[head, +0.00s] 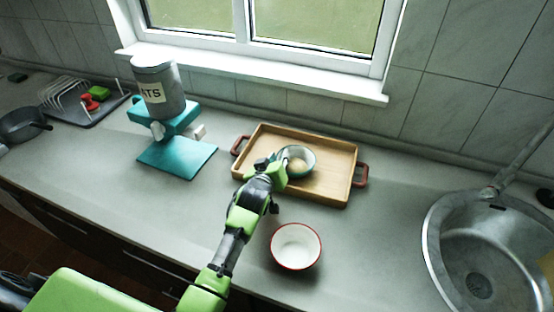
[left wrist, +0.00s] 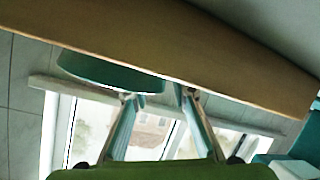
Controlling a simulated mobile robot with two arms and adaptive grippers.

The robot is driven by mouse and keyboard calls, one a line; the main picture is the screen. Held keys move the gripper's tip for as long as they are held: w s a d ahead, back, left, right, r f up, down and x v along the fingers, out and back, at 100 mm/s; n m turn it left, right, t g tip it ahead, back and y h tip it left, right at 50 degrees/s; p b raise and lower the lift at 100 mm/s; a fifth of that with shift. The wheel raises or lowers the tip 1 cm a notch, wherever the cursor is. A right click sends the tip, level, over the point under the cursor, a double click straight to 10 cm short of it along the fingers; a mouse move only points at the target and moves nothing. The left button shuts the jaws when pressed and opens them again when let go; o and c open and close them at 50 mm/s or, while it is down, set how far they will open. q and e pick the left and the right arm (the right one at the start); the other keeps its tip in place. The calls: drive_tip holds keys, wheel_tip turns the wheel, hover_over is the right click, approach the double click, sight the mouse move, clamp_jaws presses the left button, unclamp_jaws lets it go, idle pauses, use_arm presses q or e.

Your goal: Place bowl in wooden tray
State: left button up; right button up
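A teal-rimmed bowl (head: 300,158) with a pale inside is within the wooden tray (head: 335,188), right of its middle. My left gripper (head: 279,165) is at the bowl's left side, over the tray. In the left wrist view, which is upside down, the bowl (left wrist: 100,73) shows past the tray's wooden wall (left wrist: 180,50). The fingers of my left gripper (left wrist: 156,93) stand apart there, with the bowl's edge close by the tips. Whether a finger touches the bowl is unclear. A white bowl with a red rim (head: 296,246) stands on the counter in front of the tray. My right gripper is not visible.
A teal stand (head: 178,155) with a grey canister (head: 158,88) is left of the tray. A dish rack (head: 75,95) and dark pan (head: 22,125) are farther left. A round sink (head: 480,250) with a tap is at right. The counter between tray and sink is clear.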

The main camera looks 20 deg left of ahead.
use_arm(q)
drive_tip(key=b+v, duration=0.1)
drive_tip(key=v, duration=1.1)
drive_tip(key=shift+r, duration=0.15)
